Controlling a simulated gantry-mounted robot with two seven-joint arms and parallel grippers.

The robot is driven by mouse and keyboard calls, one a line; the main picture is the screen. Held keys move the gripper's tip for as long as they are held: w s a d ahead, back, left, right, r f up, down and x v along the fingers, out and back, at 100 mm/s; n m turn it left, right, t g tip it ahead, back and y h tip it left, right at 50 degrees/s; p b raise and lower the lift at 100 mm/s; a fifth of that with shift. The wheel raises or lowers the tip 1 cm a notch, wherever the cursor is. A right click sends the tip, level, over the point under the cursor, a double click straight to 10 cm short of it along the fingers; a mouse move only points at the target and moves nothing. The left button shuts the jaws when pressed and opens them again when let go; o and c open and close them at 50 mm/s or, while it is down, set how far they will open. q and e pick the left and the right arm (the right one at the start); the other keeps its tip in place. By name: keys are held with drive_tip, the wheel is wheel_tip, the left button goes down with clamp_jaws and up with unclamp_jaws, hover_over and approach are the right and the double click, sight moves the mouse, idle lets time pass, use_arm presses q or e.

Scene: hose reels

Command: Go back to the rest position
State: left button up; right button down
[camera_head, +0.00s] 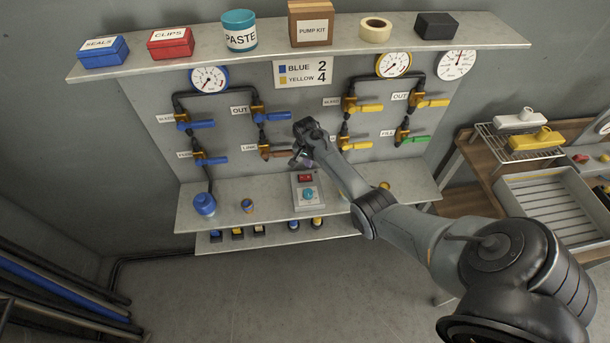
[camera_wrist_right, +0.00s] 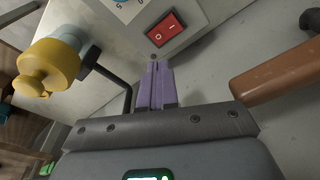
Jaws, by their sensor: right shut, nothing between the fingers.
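My right gripper (camera_head: 298,162) is in front of the valve panel, just above the grey control box (camera_head: 299,203) with its red switch (camera_head: 305,178) and blue dial (camera_head: 308,194). In the right wrist view the purple fingers (camera_wrist_right: 157,84) are shut together with nothing between them. Their tips point at the box near the red rocker switch (camera_wrist_right: 166,29); I cannot tell whether they touch it. My right arm reaches in from the lower right. My left gripper is not in view.
A brown valve handle (camera_head: 278,153) is close beside the gripper; it also shows in the right wrist view (camera_wrist_right: 282,77). Blue (camera_head: 203,124) and yellow (camera_head: 370,108) valve handles flank it. The upper shelf (camera_head: 275,48) overhangs the panel. A side table with a slatted tray (camera_head: 548,208) stands at right.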

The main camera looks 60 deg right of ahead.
idle(0.4)
drive_tip(key=s+a+n, duration=0.1)
drive_tip(key=a+n, duration=0.1)
drive_tip(key=a, duration=0.1)
drive_tip(key=s+a+n+h, duration=0.1)
drive_tip(key=s+a+n, duration=0.1)
drive_tip(key=a, duration=0.1)
drive_tip(key=s+a+f+n, duration=0.1)
drive_tip(key=a+n, duration=0.1)
drive_tip(key=a, duration=0.1)
drive_tip(key=shift+s+t, duration=0.2)
drive_tip(key=shift+t, duration=0.1)
drive_tip(key=s+a+r+n+t+y, duration=0.1)
drive_tip(key=s+a+r+n, duration=0.3)
drive_tip(key=s+a, duration=0.45)
drive_tip(key=s+a+r+n+t+y, duration=0.1)
drive_tip(key=s+a+r+n, duration=0.35)
drive_tip(key=a, duration=0.65)
drive_tip(key=s+a+r+n+t+y, duration=0.1)
drive_tip(key=s+a+r+n, duration=0.2)
drive_tip(key=s+a, duration=0.55)
wheel_tip(320, 180, up, 20)
drive_tip(key=w+a+p, duration=0.1)
drive_tip(key=p, duration=1.9)
drive_tip(key=shift+w+a, duration=0.15)
drive_tip(key=shift+w, duration=0.15)
